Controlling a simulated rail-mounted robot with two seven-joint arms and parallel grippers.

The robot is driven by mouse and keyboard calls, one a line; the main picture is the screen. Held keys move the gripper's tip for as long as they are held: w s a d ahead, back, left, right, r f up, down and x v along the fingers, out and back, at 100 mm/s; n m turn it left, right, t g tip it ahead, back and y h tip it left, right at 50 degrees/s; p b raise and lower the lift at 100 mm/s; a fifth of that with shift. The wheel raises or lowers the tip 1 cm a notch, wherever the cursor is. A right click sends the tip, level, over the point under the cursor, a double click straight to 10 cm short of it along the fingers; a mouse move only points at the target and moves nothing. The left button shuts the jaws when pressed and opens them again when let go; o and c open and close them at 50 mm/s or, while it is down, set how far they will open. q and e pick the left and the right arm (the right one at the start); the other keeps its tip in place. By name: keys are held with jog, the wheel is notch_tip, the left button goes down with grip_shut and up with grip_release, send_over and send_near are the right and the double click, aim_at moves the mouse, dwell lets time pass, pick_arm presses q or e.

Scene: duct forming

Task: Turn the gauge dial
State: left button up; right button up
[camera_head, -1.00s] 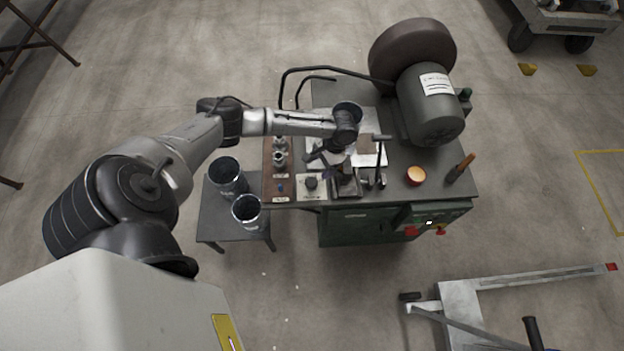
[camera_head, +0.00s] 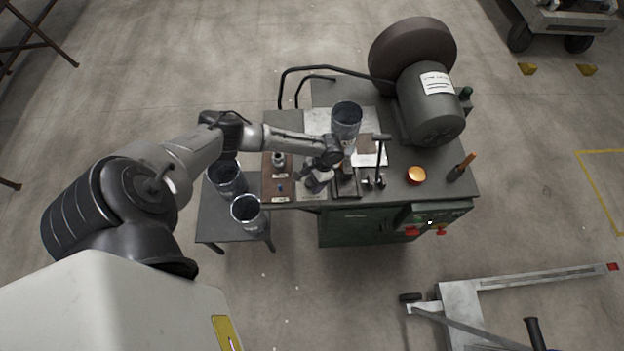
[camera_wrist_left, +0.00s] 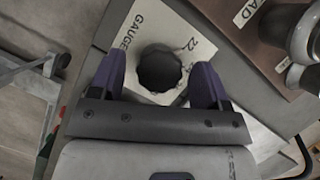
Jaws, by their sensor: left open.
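The gauge dial (camera_wrist_left: 160,70) is a dark, scalloped round knob on a pale plate (camera_wrist_left: 188,30) marked "GAUGE" and "22" in the left wrist view. My left gripper (camera_wrist_left: 160,78) is open, with one purple finger on each side of the knob. I cannot tell whether the fingers touch it. In the head view, my left gripper (camera_head: 318,178) is over the front part of the green machine's top and hides the dial. My right gripper is not in view.
A metal cylinder (camera_head: 347,118) stands behind the left wrist. A tool board (camera_head: 270,192) with metal pieces lies left of the gauge plate. An upright lever (camera_head: 379,160) and an orange button (camera_head: 416,175) are to the right. Two cylinders stand on a side table (camera_head: 215,228).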

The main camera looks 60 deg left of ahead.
pick_arm(q)
jog(key=c, duration=0.9)
jog(key=m+y+p, duration=0.1)
jog(key=m+p, duration=0.1)
jog(key=m, duration=0.1)
jog(key=shift+d+r+m, duration=0.1)
jog(key=shift+r+m, duration=0.05)
jog(key=shift+m, duration=0.15)
jog(key=shift+m+t+y+p, duration=0.4)
jog(key=shift+m+y+p, duration=0.55)
jog(key=shift+m, duration=1.25)
jog(key=o, duration=0.9)
